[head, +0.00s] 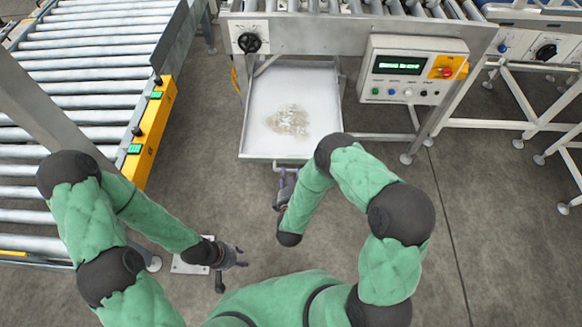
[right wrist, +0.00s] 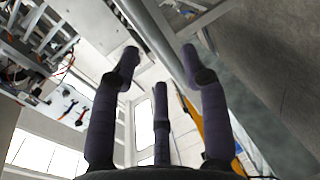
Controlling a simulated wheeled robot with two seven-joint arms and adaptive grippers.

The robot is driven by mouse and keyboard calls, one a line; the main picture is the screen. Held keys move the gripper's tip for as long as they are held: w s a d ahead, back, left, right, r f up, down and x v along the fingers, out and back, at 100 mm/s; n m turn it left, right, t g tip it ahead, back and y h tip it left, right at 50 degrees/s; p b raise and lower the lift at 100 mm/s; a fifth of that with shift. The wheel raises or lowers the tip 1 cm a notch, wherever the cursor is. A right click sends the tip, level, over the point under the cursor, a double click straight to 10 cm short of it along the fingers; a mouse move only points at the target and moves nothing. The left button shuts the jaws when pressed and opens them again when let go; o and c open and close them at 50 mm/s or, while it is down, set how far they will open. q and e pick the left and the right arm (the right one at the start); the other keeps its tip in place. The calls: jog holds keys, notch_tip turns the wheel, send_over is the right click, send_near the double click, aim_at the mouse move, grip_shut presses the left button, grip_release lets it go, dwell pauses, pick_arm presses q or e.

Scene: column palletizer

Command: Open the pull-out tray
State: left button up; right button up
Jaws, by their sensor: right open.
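The pull-out tray (head: 322,98) is a white, shallow tray extending out from under the roller conveyor, with a brownish patch of debris on its floor. Its front edge faces me. My right gripper (head: 284,177) is at the middle of that edge, by the handle, which is mostly hidden. In the right wrist view the fingers (right wrist: 160,62) are spread, and a grey bar (right wrist: 158,35) runs between their tips; contact cannot be told. My left gripper (head: 238,256) is low at the left, well away from the tray, with its fingers apart and empty.
A control box (head: 412,70) with a green display and a red button stands right of the tray. A roller conveyor (head: 85,85) with a yellow side panel (head: 152,133) lies at the left. Steel legs stand at the right. The floor in front of the tray is clear.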

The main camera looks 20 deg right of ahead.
jog(key=v, duration=0.5)
jog(key=shift+s+a, duration=0.1)
jog(key=shift+s, duration=0.25)
notch_tip(320, 180, down, 8)
jog(key=s+a+m+g+y, duration=0.1)
jog(key=s+m+g+y, duration=0.1)
jog(key=m+g+y, duration=0.45)
jog(key=s+a+m+g+y, duration=0.1)
jog(key=s+m+g, duration=0.7)
jog(key=s, duration=0.6)
jog(key=m, duration=0.2)
jog(key=shift+a+f+m+y, duration=0.3)
jog(key=shift+a+m+y, duration=0.05)
jog(key=shift+s, duration=0.1)
